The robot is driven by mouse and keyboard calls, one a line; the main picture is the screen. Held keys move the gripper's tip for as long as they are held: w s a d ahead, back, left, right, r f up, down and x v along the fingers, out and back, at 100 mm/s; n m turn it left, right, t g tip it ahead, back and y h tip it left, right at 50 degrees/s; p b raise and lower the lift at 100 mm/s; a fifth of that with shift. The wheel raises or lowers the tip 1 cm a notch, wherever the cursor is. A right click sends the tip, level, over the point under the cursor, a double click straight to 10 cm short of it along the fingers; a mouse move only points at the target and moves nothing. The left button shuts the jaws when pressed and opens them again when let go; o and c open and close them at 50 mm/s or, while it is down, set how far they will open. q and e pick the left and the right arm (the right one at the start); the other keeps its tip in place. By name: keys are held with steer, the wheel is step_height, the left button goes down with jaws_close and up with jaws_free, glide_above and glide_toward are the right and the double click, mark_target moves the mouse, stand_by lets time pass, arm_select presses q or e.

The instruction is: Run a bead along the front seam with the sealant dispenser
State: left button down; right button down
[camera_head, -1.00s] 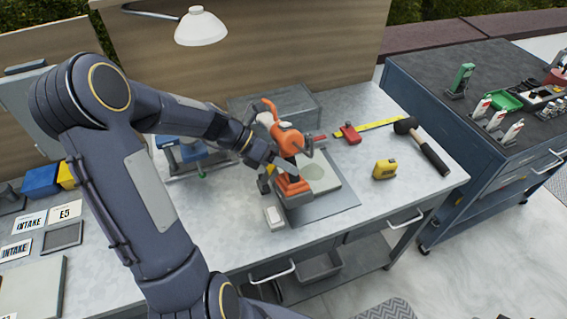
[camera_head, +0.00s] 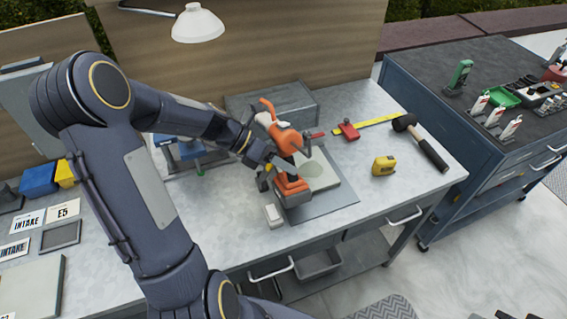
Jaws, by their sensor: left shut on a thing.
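The sealant dispenser (camera_head: 288,141) is an orange and dark tool with an orange block at its lower end. It stands over the near left part of a grey mat on the workbench. My left gripper (camera_head: 268,160) is shut on the dispenser, coming in from its left side; the fingers are partly hidden against it. A pale square panel with a round mark (camera_head: 318,172) lies on the grey mat (camera_head: 325,208), just right of the dispenser. I cannot make out the front seam or any bead. My right gripper is not in view.
A small white block (camera_head: 273,216) is left of the mat. A yellow tape measure (camera_head: 384,165), red clamp-like tool (camera_head: 348,131) and black hammer (camera_head: 425,145) lie to the right. A grey box (camera_head: 285,98) stands behind. A lamp (camera_head: 198,24) hangs above the bench (camera_head: 225,222).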

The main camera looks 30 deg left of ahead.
arm_select(q)
steer(key=shift+w+d+r+p, duration=0.1)
steer(key=shift+w+d+p, duration=0.5)
steer(key=shift+w+p, duration=0.15)
stand_by(1.0)
steer(key=shift+w, duration=0.1)
stand_by(0.3)
steer(key=shift+w+d+p, duration=0.65)
stand_by(0.8)
steer(key=shift+w+d, duration=0.2)
steer(key=shift+w, duration=0.05)
stand_by(0.6)
steer(key=shift+w+d+p, duration=0.2)
steer(key=shift+p, duration=0.15)
steer(key=shift+w+d+p, duration=0.85)
steer(key=shift+w+d, duration=0.15)
steer(key=shift+w, duration=0.15)
stand_by(2.0)
